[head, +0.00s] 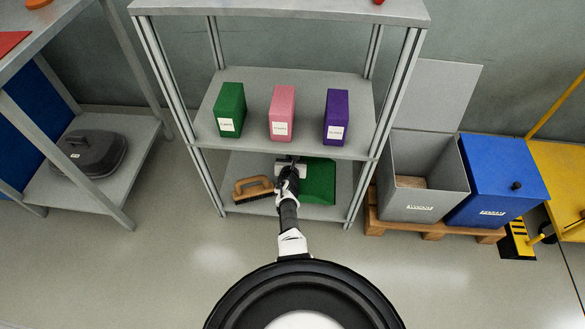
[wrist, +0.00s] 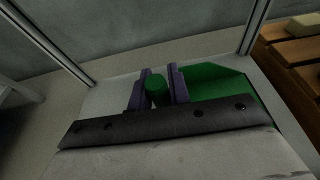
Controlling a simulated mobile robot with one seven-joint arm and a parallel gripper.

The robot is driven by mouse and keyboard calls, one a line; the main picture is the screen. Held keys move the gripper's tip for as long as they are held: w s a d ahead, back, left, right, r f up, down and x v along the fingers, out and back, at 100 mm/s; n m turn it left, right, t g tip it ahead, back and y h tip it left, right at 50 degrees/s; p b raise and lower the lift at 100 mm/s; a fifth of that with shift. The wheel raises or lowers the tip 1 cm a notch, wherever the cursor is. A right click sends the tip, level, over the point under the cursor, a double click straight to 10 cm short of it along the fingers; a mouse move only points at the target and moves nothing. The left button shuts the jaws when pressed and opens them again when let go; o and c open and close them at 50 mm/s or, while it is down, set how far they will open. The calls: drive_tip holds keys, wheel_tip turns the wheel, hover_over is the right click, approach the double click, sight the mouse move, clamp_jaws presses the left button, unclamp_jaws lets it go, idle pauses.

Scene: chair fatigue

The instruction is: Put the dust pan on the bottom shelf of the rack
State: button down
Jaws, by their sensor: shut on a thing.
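The green dust pan (head: 319,181) is at the bottom shelf (head: 243,166) of the grey metal rack, right of my gripper. My gripper (head: 290,163) reaches in under the middle shelf. In the wrist view its two purple fingers (wrist: 160,88) are shut on the dust pan's round green handle (wrist: 157,90). The pan's flat body (wrist: 218,88) spreads to the right of the fingers. The pan looks low, over or on the bottom shelf; I cannot tell whether it touches. Part of the pan is hidden behind my gripper.
A wooden-handled brush (head: 253,188) lies on the bottom shelf left of my gripper. The middle shelf (head: 250,137) above holds a green, a pink and a purple box. Rack posts (head: 362,190) stand at the sides. A grey bin (head: 425,178) and a blue bin (head: 495,182) are at right.

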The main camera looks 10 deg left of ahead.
drive_tip(key=shift+w+f+b, duration=0.1)
drive_tip(key=shift+f+b, duration=1.45)
drive_tip(key=shift+f, duration=0.6)
drive_tip(key=shift+f, duration=0.2)
drive_tip(key=c, duration=1.3)
unclamp_jaws()
